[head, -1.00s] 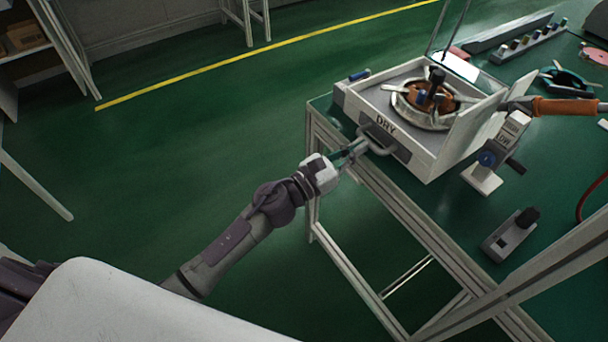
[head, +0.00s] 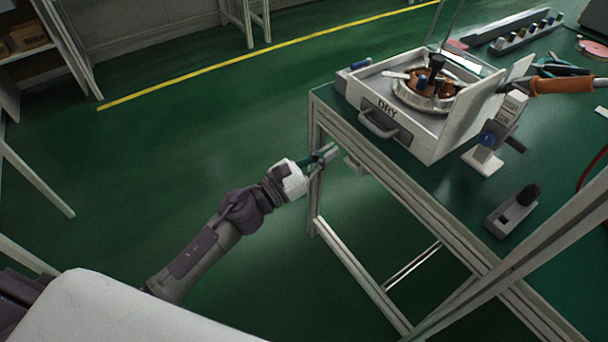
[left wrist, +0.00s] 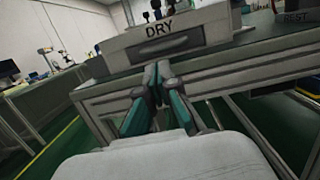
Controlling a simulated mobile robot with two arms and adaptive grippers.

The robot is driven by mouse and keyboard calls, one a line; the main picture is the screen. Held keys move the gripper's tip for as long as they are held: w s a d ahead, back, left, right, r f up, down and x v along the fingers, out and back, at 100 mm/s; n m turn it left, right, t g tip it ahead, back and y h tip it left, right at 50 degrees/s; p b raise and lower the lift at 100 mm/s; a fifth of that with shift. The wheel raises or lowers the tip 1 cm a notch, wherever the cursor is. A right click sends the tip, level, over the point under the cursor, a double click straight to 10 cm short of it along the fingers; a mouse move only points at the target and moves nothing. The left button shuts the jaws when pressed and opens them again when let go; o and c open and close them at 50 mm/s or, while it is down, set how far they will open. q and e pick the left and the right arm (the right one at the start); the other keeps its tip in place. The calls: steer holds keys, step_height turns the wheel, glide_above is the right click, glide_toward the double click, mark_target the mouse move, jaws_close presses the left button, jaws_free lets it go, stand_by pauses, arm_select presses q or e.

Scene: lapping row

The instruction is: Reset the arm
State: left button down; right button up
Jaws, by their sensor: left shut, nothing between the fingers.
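My left gripper (head: 328,152) is shut and empty beside the table's front leg, below and to the left of the white box marked DRY. In the left wrist view its fingers (left wrist: 158,75) are together, apart from the box front. The box (head: 420,146) stands on the green table (head: 450,200), with its grey handle (head: 377,125) facing my arm. The box also shows in the left wrist view (left wrist: 205,38). It holds a round metal ring with brown and dark parts (head: 430,92). My right gripper is not in view.
A small stand with a blue knob (head: 487,150) and a grey block with a black knob (head: 512,212) are on the table. An orange-handled tool (head: 560,86) lies at right. Open green floor is left of the table.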

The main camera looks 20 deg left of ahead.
arm_select(q)
steer(key=v, duration=0.5)
steer(key=shift+a+f+b, duration=0.1)
steer(key=shift+b, duration=0.3)
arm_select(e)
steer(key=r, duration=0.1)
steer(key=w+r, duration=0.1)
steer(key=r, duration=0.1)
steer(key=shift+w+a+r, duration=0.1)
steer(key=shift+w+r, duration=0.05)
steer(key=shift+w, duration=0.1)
